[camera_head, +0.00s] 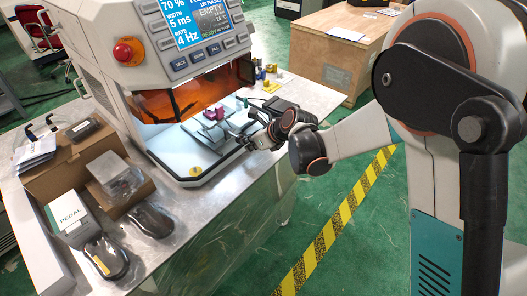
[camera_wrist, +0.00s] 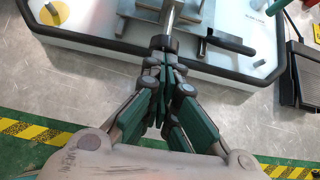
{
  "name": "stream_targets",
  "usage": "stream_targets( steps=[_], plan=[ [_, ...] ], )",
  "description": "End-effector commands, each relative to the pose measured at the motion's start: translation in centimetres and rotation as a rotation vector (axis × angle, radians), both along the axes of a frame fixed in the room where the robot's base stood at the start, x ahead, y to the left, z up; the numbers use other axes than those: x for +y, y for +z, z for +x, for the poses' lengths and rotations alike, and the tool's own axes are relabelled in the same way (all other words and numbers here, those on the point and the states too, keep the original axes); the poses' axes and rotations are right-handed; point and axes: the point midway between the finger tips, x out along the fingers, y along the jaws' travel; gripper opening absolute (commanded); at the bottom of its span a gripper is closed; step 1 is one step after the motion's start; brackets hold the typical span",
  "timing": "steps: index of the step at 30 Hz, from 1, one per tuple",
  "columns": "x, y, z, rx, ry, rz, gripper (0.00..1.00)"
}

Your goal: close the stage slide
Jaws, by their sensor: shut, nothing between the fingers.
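The stage slide (camera_head: 203,132) is a grey plate assembly with small coloured parts, on the white bed in the machine's opening. In the wrist view its grey plates (camera_wrist: 197,20) show at the top edge. A metal rod (camera_wrist: 173,16) runs from them toward me and ends at a dark knob (camera_wrist: 163,43). My gripper (camera_wrist: 165,62) is shut and empty, with its tips at the knob; I cannot tell whether they touch. In the head view my gripper (camera_head: 252,141) is at the bed's right front edge, and my wrist hides part of that side.
The machine (camera_head: 155,45) has a lit screen, a red button (camera_head: 127,51) and an orange window (camera_head: 190,92). Its bed has a raised black rim (camera_wrist: 120,47). A black object (camera_wrist: 302,78) lies right of the bed.

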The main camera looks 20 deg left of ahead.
Motion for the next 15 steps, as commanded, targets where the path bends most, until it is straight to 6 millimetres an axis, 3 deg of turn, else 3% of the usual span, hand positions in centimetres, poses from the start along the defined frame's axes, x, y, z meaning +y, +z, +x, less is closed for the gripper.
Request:
stream_targets(
  steps=[6,15],
  plan=[
    [3.4,0.0,1.4,0.0,0.0,0.001,0.0],
    [5.0,0.0,2.1,0.0,0.0,0.001,0.0]
  ],
)
